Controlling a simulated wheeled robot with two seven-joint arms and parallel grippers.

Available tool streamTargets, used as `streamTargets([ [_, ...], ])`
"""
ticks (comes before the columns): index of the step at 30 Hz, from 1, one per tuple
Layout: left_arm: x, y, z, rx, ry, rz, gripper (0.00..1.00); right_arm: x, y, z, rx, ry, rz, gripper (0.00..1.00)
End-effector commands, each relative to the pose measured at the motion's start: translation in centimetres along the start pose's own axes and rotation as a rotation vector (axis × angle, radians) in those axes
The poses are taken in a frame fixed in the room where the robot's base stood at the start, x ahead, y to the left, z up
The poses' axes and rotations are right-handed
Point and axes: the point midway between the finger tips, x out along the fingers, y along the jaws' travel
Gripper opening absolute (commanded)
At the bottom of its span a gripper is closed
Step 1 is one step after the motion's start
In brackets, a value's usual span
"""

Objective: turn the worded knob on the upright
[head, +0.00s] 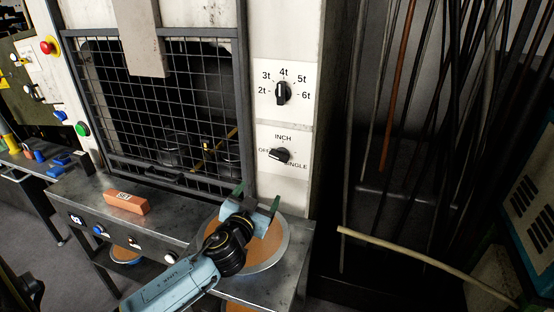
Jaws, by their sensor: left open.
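The worded knob (280,155) is black and sits on a white plate on the pale upright (293,190). The words OFF, INCH and SINGLE stand around it; I cannot tell surely which one it points at. Above it, a second black knob (283,93) with marks 2t to 6t stands upright towards 4t. My left gripper (258,197) is open and empty, its green-grey fingers spread below the worded knob and apart from it. My right gripper is not in view.
A wire mesh guard (155,100) stands left of the upright. An orange-brown disc with a metal rim (284,243) lies below my left gripper. A brick-coloured block (126,202) sits on the ledge. Rods (400,90) lean at right, and a pale stick (420,257) juts forward.

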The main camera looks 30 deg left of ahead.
Motion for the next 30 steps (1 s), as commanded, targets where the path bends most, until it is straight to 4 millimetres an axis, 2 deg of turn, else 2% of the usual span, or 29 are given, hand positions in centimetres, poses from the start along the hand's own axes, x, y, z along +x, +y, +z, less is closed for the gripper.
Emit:
streamTargets([
  [3, 1.4, -0.3, -1.7, 0.007, 0.071, 0.023, 0.78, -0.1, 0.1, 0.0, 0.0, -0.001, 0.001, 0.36],
  [6, 2.1, -0.3, -2.0, 0.007, 0.086, 0.029, 0.78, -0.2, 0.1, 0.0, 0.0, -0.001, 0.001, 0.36],
  [11, 4.3, -0.3, -2.3, 0.008, 0.085, 0.027, 0.78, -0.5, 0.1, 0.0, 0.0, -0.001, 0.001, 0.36],
  [24, 11.9, 0.0, -2.8, 0.007, 0.083, 0.026, 0.78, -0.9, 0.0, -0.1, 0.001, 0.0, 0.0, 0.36],
  [30, 14.0, 0.1, -2.9, 0.006, 0.082, 0.027, 0.78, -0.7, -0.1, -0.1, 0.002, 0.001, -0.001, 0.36],
])
